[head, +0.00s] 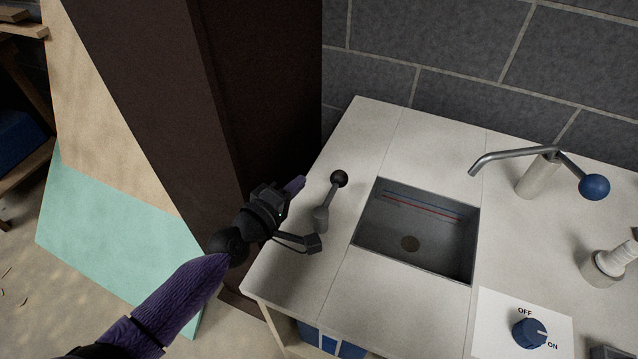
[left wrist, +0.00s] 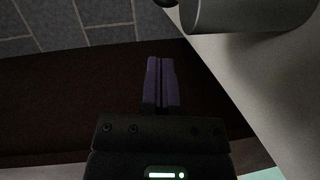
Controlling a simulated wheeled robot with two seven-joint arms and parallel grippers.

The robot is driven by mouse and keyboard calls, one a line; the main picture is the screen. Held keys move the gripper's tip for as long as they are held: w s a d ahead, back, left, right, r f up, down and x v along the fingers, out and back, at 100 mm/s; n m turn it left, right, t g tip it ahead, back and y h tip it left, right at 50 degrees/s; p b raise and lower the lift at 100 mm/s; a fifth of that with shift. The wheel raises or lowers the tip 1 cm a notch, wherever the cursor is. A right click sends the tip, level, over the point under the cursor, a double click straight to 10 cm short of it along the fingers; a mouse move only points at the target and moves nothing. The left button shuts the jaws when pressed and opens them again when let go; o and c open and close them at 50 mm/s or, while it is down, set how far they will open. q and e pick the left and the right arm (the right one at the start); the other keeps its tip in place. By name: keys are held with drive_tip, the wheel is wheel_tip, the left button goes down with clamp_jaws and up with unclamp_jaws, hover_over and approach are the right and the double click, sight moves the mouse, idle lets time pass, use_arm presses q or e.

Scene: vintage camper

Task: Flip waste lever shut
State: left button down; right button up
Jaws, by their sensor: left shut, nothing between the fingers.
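The waste lever (head: 331,201) stands on the white counter just left of the sink. It has a grey base and a short arm with a black ball knob (head: 339,179), which points toward the back wall. My left gripper (head: 297,184) is at the counter's left edge, just left of the lever and apart from it in the head view. Its purple fingers (left wrist: 161,84) are shut together with nothing between them. In the left wrist view a grey cylindrical part (left wrist: 245,12), likely the lever's base, shows at the top right. My right gripper is not in view.
The sink basin (head: 418,230) lies right of the lever. A tap (head: 537,175) with a blue ball handle, a white pump fitting (head: 608,262) and an OFF/ON knob (head: 529,333) are further right. A dark brown post (head: 262,90) stands left, close behind my left gripper.

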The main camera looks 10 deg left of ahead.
sight(331, 199)
use_arm(q)
drive_tip(key=d, duration=0.1)
drive_tip(key=w+d, duration=0.1)
drive_tip(key=w+d+f, duration=0.1)
drive_tip(key=d, duration=0.1)
idle(0.3)
